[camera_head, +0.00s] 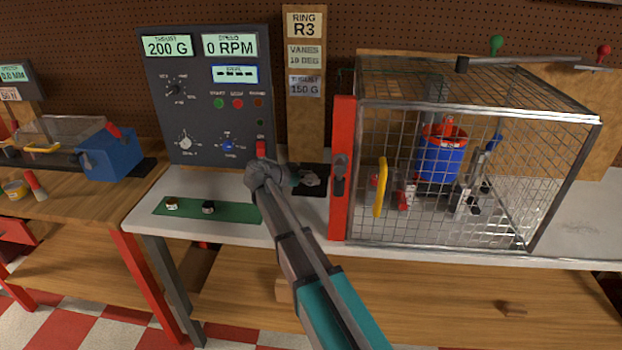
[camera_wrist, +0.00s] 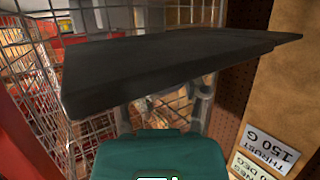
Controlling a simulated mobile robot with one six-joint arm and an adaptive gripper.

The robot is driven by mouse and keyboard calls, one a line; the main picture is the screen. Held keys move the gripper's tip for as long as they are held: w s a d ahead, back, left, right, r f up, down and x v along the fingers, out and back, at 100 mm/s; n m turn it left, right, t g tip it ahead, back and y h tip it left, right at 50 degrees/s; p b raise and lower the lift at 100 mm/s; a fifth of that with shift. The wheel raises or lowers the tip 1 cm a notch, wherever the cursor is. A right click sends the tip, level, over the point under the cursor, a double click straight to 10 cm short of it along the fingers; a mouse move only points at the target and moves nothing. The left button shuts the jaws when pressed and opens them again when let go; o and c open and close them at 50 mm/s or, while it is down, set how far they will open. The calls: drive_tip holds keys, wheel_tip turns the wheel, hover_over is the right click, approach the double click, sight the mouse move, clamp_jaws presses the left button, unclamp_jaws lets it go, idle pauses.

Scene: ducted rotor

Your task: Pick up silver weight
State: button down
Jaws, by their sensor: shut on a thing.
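My gripper (camera_head: 298,179) is in front of the post, at the black plate (camera_head: 322,193). A small grey shape, seemingly the silver weight (camera_head: 311,181), sits at its fingertips over the plate, largely hidden. The gripper is shut on it. In the wrist view the black plate (camera_wrist: 170,70) spans the picture and covers the fingertips and whatever is between them. Only the lower parts of the fingers show below it. I cannot tell whether the weight touches the plate.
The wire cage (camera_head: 450,205) with its red post (camera_head: 343,215) stands close at the right. The control panel (camera_head: 205,95) is behind left, beside the wooden post (camera_head: 306,130). A green mat (camera_head: 235,213) holds two small weights at the left.

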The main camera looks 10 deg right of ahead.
sight(311, 177)
drive_tip(key=shift+r+p, duration=4.6)
drive_tip(key=shift+r, duration=0.15)
